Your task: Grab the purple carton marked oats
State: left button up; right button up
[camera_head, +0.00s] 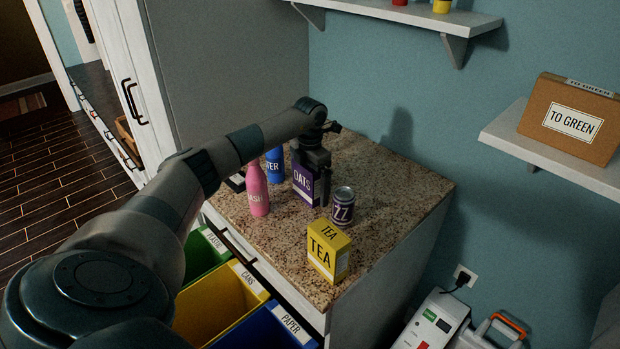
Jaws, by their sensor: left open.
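The purple carton marked OATS (303,184) stands upright on the speckled countertop (381,187), partly hidden behind my left gripper. My left gripper (321,186) points down at the carton from above, with its fingers at the carton's right side. It is open. I cannot tell whether a finger touches the carton or whether the carton is between the fingers. My right gripper is not in view.
Close by stand a pink bottle (258,190), a blue bottle (274,165), a dark can marked ZZ (342,208) and a yellow TEA carton (328,250). Bins, including the blue PAPER one (262,328), lie in front. The counter's right part is clear.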

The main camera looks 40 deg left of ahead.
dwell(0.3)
pick_arm(q)
jog(key=c, duration=1.1)
jog(key=shift+r, duration=0.1)
jog(key=shift+r+b, duration=0.4)
jog(key=shift+r, duration=0.15)
notch_tip(320, 180, up, 9)
jog(key=b, duration=0.3)
jog(key=shift+f, duration=0.2)
jog(key=shift+r, duration=0.1)
